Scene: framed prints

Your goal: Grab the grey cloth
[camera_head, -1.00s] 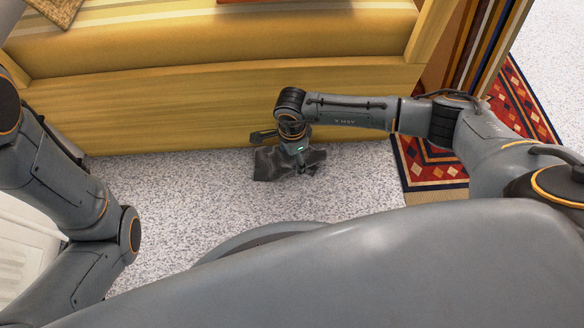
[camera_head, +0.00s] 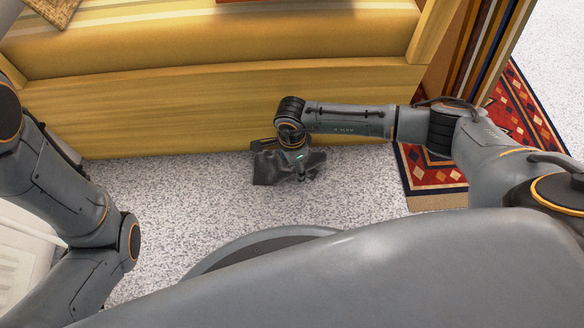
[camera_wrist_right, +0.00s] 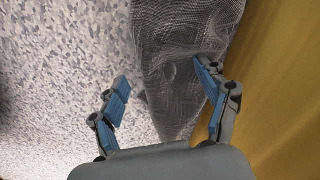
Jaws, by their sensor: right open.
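The grey cloth (camera_head: 268,168) lies crumpled on the speckled floor in front of the yellow sofa, in the head view. My right gripper (camera_head: 304,172) is over its right part and hides some of it. In the right wrist view the cloth (camera_wrist_right: 180,50) runs between and beyond the fingers of my right gripper (camera_wrist_right: 167,90). The fingers stand apart, with the right finger at the cloth's edge and bare floor beside the left finger. Whether they touch the cloth is unclear. My left arm shows at the left, but its gripper is out of view.
The yellow sofa's front (camera_head: 180,115) stands close behind the cloth and runs along the right side in the wrist view. A red patterned rug (camera_head: 436,172) lies to the right. Speckled floor (camera_head: 190,200) is clear in front and to the left.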

